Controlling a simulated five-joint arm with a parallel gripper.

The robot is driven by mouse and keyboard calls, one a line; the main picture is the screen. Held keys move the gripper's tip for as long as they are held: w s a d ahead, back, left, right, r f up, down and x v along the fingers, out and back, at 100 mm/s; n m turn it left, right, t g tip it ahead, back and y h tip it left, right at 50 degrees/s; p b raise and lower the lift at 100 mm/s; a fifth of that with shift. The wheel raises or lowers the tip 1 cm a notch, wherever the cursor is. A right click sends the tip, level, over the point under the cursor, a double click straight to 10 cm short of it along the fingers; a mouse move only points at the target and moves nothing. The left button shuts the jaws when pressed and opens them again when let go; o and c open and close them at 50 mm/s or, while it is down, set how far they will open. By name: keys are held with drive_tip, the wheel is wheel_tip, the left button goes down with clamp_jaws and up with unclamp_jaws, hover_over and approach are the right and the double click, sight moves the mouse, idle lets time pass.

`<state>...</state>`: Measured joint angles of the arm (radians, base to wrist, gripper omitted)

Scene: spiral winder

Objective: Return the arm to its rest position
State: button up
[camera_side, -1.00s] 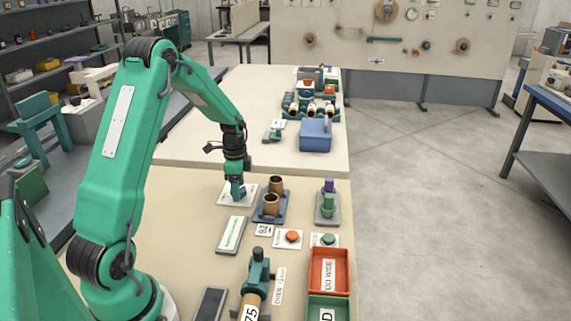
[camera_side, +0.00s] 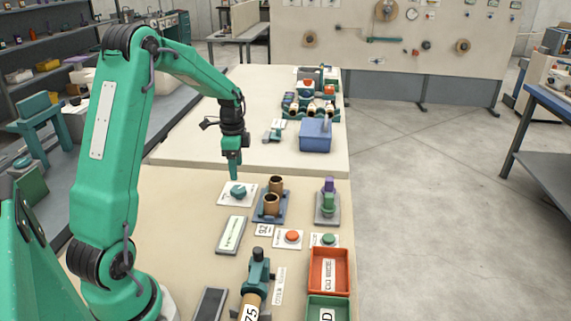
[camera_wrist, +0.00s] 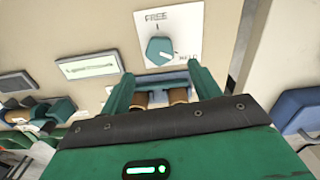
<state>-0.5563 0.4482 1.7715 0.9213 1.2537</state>
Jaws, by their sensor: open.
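My gripper (camera_side: 233,172) hangs in the air above the bench, jaws pointing down. In the wrist view my gripper (camera_wrist: 160,82) has its two green fingers apart with nothing held between them. A teal knob (camera_side: 238,191) sits on a white plate just below the gripper, and the two are apart. In the wrist view the knob (camera_wrist: 161,51) stands on a plate marked FREE and HELD, with its pointer toward HELD.
Beside the knob, a blue holder (camera_side: 262,216) carries two brown cylinders (camera_side: 272,205). A grey stand (camera_side: 327,208) holds purple and green blocks. An orange tray (camera_side: 329,270) and a blue bin (camera_side: 315,135) are on the bench.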

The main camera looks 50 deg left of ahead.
drive_tip(key=shift+r, duration=0.15)
drive_tip(key=s+d+r+n+t, duration=0.2)
drive_tip(key=s+d+r+n, duration=0.25)
drive_tip(key=d+r, duration=0.85)
drive_tip(key=s+d+r+n+t, duration=0.1)
drive_tip(key=s+d+n+t, duration=0.2)
drive_tip(key=s+d, duration=0.8)
drive_tip(key=shift+s+d+r+t, duration=0.2)
drive_tip(key=shift+s+r+t, duration=0.1)
drive_tip(key=shift+s, duration=0.35)
